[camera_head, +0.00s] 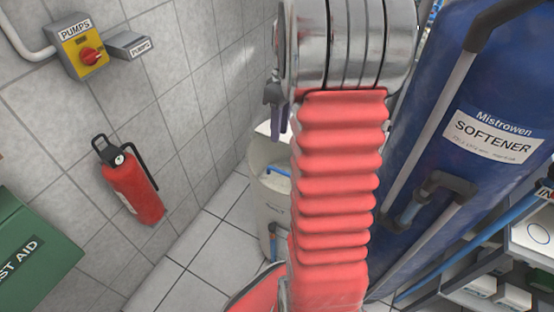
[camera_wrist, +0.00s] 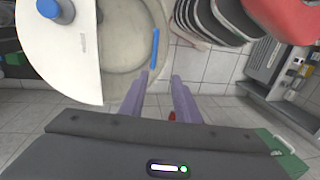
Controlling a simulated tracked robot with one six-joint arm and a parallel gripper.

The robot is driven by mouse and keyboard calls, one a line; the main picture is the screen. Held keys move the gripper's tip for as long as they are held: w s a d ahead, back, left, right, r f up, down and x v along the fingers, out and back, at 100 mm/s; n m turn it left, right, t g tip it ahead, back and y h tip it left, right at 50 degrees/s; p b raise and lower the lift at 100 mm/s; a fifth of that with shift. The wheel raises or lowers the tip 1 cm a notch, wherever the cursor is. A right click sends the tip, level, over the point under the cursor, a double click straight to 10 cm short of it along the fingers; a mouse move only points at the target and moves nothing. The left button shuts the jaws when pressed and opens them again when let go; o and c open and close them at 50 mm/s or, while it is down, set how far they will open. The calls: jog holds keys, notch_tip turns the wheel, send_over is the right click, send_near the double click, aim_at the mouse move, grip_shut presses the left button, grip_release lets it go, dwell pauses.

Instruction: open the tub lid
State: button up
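The round beige tub (camera_wrist: 160,15) is at the upper left of the wrist view, seen from above. A white half-round lid piece (camera_wrist: 55,65) with a blue cap (camera_wrist: 55,10) covers its left part. The right part shows a beige, ringed surface, apparently the inside. A blue bar (camera_wrist: 154,48) is near the right rim; I cannot tell whether it is a handle. My gripper (camera_wrist: 155,85) is open and empty, its two purple fingers apart, just below the tub rim in the picture. In the head view, my arm partly hides the tub (camera_head: 270,218).
A blue softener tank (camera_head: 460,90) with pipes stands to the right in the head view. A red extinguisher (camera_head: 133,187), a pump switch (camera_head: 85,50) and a green first aid box (camera_head: 30,250) are at the left. Tiled floor (camera_head: 165,280) is open there.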

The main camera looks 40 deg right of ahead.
jog(key=shift+s+d+f, duration=0.15)
jog(key=shift+d+f, duration=0.75)
jog(key=shift+d, duration=0.25)
jog(key=a+f, duration=0.1)
jog(key=f, duration=0.8)
jog(key=s+a+f, duration=0.1)
jog(key=f, duration=0.3)
jog(key=shift+a+f, duration=0.25)
jog(key=shift+a, duration=0.05)
jog(key=shift+c, duration=0.4)
grip_shut()
